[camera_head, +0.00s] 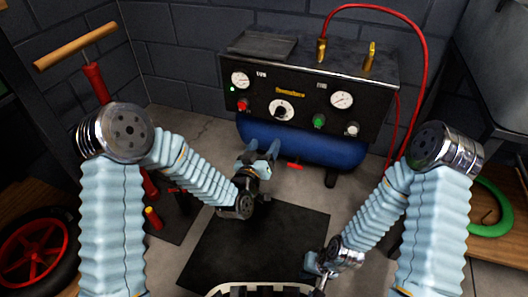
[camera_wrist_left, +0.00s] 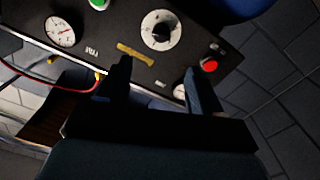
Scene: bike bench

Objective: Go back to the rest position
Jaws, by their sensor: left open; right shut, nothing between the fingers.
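My left gripper (camera_head: 262,154) is open and empty in the head view, its fingers pointing toward the compressor (camera_head: 310,92). It is in front of the compressor's blue tank (camera_head: 335,150), and I cannot tell the exact gap. In the left wrist view its two dark fingers (camera_wrist_left: 158,82) are spread apart, with the compressor's panel behind them. My right gripper (camera_head: 318,278) is low near the bottom edge of the head view, over the right side of the black mat (camera_head: 245,250). It is shut and empty, and partly hidden by its wrist.
The compressor panel has gauges, a dial (camera_head: 281,110), a red button (camera_head: 242,105) and a green button (camera_head: 319,121). A red hose (camera_head: 425,50) arches at its right. A red pump with a wooden handle (camera_head: 75,46) and a wheel (camera_head: 35,255) stand left. A green ring (camera_head: 500,205) is right.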

